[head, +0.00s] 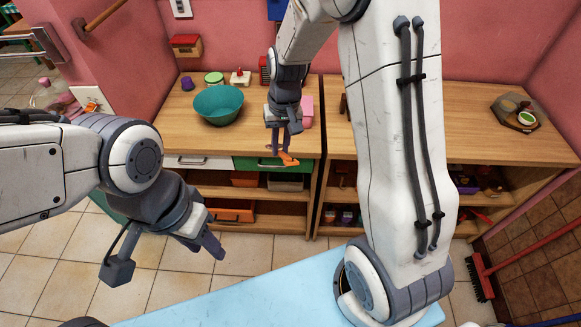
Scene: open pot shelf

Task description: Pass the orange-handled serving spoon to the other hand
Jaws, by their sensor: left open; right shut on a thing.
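My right gripper (281,150) points down in front of the shelf unit's front edge and is shut on the orange-handled serving spoon (289,160). Only a short orange part of the spoon shows at the fingertips; I cannot make out the rest of it. My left gripper (209,244) is open and empty. In the picture it is lower and to the left of the spoon, clearly apart from it, with its fingers angled down to the right.
A teal bowl (218,106), a purple cup (187,83) and a green-lidded jar (214,78) stand on the left wooden counter (170,140). Open shelves below hold bins. A tray (513,121) is on the right counter. A red broom (481,278) leans at right. A light-blue surface (250,300) is in front.

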